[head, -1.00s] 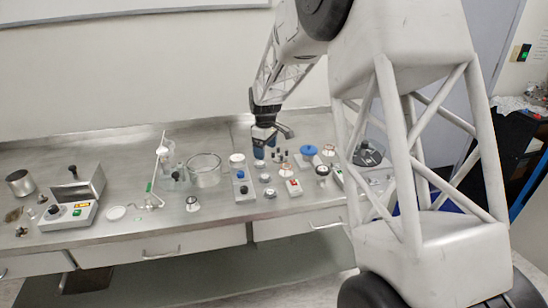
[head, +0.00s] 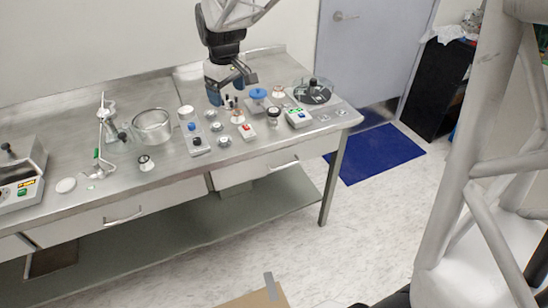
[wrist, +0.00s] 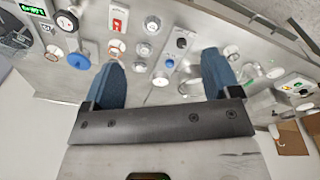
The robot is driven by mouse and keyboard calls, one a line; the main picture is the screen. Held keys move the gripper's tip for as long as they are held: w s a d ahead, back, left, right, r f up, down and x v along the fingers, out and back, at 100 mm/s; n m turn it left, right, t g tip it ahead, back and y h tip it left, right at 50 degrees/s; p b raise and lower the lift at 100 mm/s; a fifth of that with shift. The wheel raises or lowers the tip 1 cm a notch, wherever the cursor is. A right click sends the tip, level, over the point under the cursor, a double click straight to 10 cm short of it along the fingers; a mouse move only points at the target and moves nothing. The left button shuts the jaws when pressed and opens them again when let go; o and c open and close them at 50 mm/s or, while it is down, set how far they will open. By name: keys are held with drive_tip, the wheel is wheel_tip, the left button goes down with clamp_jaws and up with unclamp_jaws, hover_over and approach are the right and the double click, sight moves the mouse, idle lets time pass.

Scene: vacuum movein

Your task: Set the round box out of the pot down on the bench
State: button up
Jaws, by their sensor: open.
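My gripper (head: 230,84) is open and empty, hanging above the back of the bench (head: 75,212). In the wrist view its two blue fingers (wrist: 162,78) stand wide apart with nothing between them. A wide, round, pot-like vessel (head: 152,127) stands on the bench to the left of my gripper and apart from it. I cannot make out a round box inside it; its inside is too small and unclear to tell. A flat white disc (head: 66,185) lies on the bench further left.
Blocks with knobs (head: 196,141), a blue-topped piece (head: 258,94) and a dark round device (head: 314,92) crowd the bench below and right of my gripper. A stand (head: 101,140) rises left of the vessel. Some bare steel lies along the front edge.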

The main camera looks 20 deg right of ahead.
drive_tip(key=s+m+t, duration=0.1)
drive_tip(key=s+m, duration=0.5)
drive_tip(key=s, duration=2.4)
drive_tip(key=shift+s+r+t, duration=0.3)
drive_tip(key=shift+s, duration=0.05)
drive_tip(key=shift+d, duration=0.1)
drive_tip(key=shift+c, duration=0.2)
